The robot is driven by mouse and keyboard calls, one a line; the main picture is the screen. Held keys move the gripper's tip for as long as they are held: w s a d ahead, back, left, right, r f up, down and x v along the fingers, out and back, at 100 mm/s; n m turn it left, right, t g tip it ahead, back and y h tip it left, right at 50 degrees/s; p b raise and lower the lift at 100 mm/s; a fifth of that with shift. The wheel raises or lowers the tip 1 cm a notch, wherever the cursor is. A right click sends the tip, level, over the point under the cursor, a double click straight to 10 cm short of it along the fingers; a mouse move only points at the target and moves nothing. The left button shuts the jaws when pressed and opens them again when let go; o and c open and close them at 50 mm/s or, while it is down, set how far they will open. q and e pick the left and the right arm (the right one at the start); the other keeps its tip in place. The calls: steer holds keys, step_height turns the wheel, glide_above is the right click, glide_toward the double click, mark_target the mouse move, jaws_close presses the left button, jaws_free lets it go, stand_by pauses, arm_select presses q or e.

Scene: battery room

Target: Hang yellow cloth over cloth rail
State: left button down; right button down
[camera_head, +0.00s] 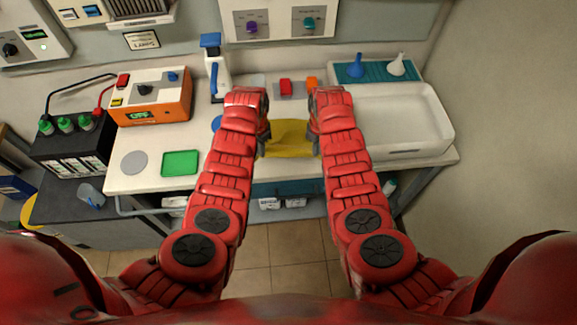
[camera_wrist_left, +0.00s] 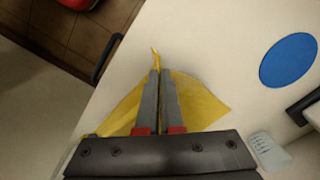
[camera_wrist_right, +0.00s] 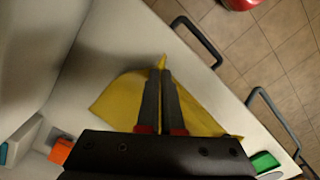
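The yellow cloth (camera_head: 290,139) is spread between my two grippers at the front of the white counter. My left gripper (camera_head: 263,148) has its fingers together with a fold of cloth between them; the cloth also shows in the left wrist view (camera_wrist_left: 203,102). My right gripper (camera_head: 317,146) is likewise closed on the cloth's other side, seen in the right wrist view (camera_wrist_right: 118,100). A grey rail (camera_head: 150,212) runs along the counter's front edge at left; its middle is hidden by my arms. Dark bar ends show in the left wrist view (camera_wrist_left: 106,57) and right wrist view (camera_wrist_right: 196,40).
A white basin (camera_head: 400,151) stands at the counter's right. A green tray (camera_head: 181,163), a grey disc (camera_head: 134,162) and an orange device (camera_head: 150,96) are at the left.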

arm_select(q)
steer(key=shift+a, duration=0.15)
arm_select(e)
steer(key=shift+d, duration=0.15)
